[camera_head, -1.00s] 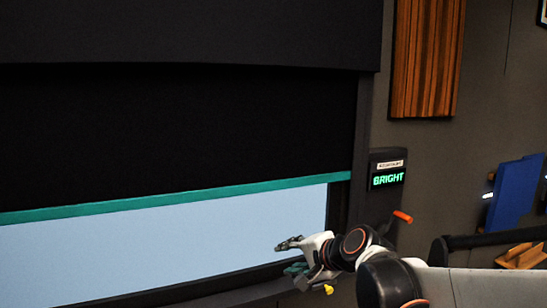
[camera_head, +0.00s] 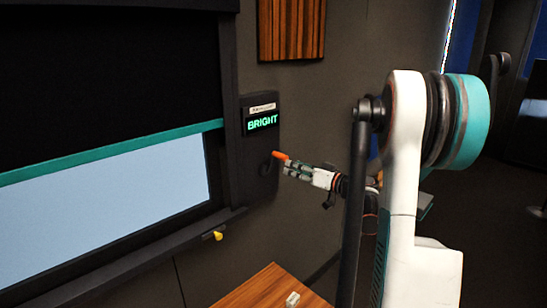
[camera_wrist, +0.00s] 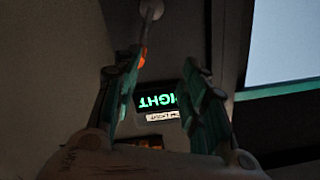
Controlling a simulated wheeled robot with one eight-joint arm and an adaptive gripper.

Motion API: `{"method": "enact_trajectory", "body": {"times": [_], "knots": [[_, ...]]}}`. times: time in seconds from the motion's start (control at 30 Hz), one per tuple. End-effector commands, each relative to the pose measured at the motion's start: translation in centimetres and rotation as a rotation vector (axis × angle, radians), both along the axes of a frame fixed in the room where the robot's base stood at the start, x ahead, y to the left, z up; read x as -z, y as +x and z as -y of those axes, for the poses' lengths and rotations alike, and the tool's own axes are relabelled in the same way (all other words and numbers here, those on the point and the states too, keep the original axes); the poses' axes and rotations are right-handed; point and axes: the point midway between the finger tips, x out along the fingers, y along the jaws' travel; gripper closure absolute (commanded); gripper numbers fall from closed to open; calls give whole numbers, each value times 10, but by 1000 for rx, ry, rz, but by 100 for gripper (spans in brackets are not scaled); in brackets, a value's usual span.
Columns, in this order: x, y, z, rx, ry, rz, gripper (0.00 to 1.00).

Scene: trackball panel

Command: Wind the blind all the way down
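The dark blind (camera_head: 110,70) hangs partway down, its teal bottom bar (camera_head: 110,152) above a strip of pale window (camera_head: 110,205). To its right is a dark wall panel (camera_head: 240,178) with a green lit display reading BRIGHT (camera_head: 262,122). The crank's orange handle (camera_head: 280,156) sticks out below the display. My gripper (camera_head: 287,166) is at this handle, coming from the right. In the wrist view my gripper (camera_wrist: 160,65) has its fingers apart, and the orange handle (camera_wrist: 142,60) shows beside the left fingertip. I cannot tell whether they touch.
A yellow piece (camera_head: 217,236) sits at the window ledge (camera_head: 150,258). A wooden surface (camera_head: 262,288) with a small pale block (camera_head: 292,299) stands at the bottom. A slatted wooden wall panel (camera_head: 291,28) hangs above. My arm covers the right middle.

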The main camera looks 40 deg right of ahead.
Motion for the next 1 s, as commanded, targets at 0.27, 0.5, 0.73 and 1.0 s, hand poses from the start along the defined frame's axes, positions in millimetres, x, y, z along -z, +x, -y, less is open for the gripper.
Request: {"method": "enact_trajectory", "body": {"times": [0.27, 0.5, 0.73, 1.0], "knots": [[2, -18, 38, 34, -118, 70, 60], [4, 17, 33, 29, -118, 68, 60], [4, 63, 29, 30, -117, 68, 60], [3, 103, 27, 32, -117, 67, 60]]}}
